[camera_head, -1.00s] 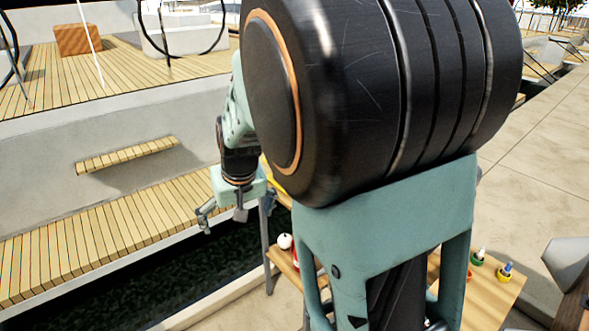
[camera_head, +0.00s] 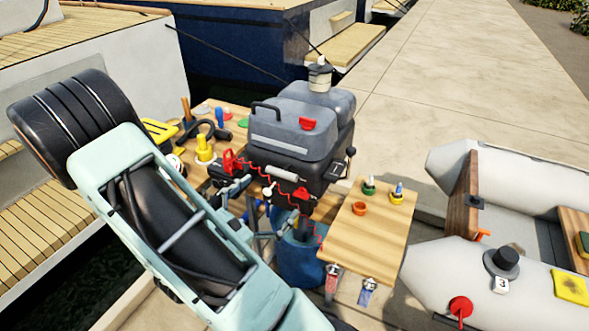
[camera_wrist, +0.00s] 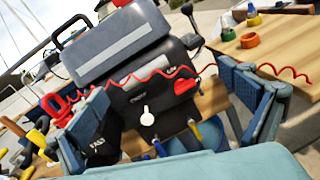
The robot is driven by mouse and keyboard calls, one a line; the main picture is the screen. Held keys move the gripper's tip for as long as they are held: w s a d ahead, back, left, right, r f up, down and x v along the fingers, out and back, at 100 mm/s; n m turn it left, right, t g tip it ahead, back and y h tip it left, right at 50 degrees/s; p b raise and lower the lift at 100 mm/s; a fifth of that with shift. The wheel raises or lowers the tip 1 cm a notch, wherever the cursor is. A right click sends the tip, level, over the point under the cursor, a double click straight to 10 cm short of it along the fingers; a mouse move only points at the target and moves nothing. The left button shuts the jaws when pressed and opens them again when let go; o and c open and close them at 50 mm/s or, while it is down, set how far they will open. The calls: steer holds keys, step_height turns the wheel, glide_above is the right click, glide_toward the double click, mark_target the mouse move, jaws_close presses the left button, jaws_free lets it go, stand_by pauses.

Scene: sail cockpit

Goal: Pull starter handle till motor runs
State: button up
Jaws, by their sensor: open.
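The outboard motor (camera_head: 290,135) has a grey cowl and black lower body, and stands between wooden worktops. A light grey bar-shaped grip (camera_head: 283,172) lies across its front; I cannot tell for sure that this is the starter handle. A red part (camera_head: 302,194) sits to the right of the grip, and a white key-like piece (camera_wrist: 149,115) is below. My gripper (camera_head: 235,187) is at the motor's front left, partly hidden by my arm. In the wrist view, its blue fingers (camera_wrist: 172,98) are spread wide with the motor front between them, apparently holding nothing.
A red coiled cord (camera_wrist: 130,82) crosses the motor front from a red clip (camera_wrist: 57,108). The right worktop (camera_head: 365,232) holds small coloured pots. A blue bucket (camera_head: 303,260) stands below the motor. A grey inflatable boat (camera_head: 440,265) lies at right; open dock is behind.

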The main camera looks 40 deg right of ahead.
mark_target(280, 176)
steer(key=w+d+t, duration=0.1)
steer(key=w+d, duration=0.1)
steer(key=d, duration=0.1)
steer(key=w+d+n, duration=0.1)
steer(key=w+d, duration=0.1)
steer(key=d, duration=0.1)
steer(key=w+d+f+n+t, duration=0.1)
steer(key=w+d, duration=0.1)
steer(key=d, duration=0.2)
steer(key=shift+w+f+t, duration=0.1)
steer(key=shift+w+t, duration=0.1)
steer(key=shift+t, duration=0.1)
steer(key=shift+c, duration=0.4)
